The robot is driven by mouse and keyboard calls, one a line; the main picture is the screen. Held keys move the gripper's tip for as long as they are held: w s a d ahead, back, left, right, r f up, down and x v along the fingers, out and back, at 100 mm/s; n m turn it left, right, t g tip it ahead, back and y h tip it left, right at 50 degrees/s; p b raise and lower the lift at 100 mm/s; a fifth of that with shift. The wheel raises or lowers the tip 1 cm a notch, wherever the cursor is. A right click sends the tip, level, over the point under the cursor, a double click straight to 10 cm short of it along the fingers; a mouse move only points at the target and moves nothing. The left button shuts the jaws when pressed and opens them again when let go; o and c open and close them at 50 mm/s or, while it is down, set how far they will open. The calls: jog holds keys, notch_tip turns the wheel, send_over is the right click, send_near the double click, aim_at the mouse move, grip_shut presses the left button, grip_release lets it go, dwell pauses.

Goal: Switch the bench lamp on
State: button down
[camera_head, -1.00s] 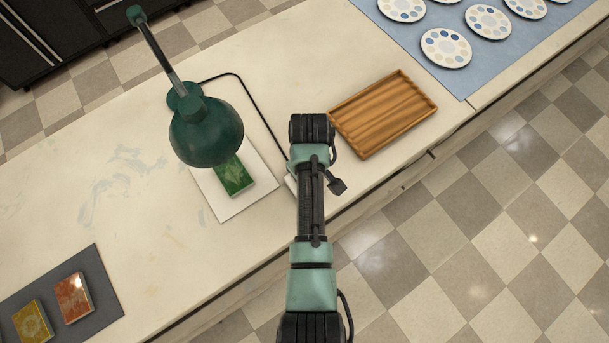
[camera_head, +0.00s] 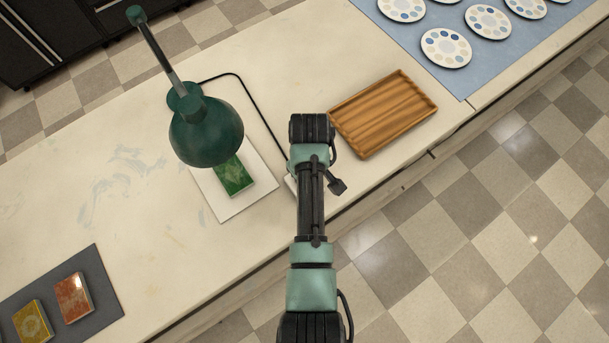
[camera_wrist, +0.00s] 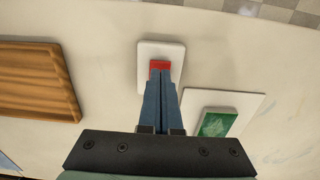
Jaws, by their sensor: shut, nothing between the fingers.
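The green bench lamp (camera_head: 206,132) stands on the bench, its shade over a white board. A black cord runs from it towards my arm. In the wrist view, a white switch plate (camera_wrist: 147,50) with a red rocker (camera_wrist: 160,65) lies on the bench. My gripper (camera_wrist: 160,72) is shut and empty, its blue fingertips right at the red rocker's near edge. I cannot tell whether they touch it or are just above. In the head view my arm hides the gripper and nearly all of the switch. No glow shows under the lamp shade.
A green soap box (camera_head: 234,176) lies on the white board (camera_head: 216,204). A ribbed wooden tray (camera_head: 383,113) is right of my arm. A grey mat (camera_head: 103,285) with orange and yellow boxes is at lower left. Paint palettes lie on a blue mat (camera_head: 462,84).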

jog(key=shift+f+b, duration=0.7)
jog(key=shift+f, duration=0.25)
dwell(0.6)
jog(key=shift+r, duration=0.15)
notch_tip(320, 180, up, 7)
jog(key=p, duration=0.7)
dwell(0.5)
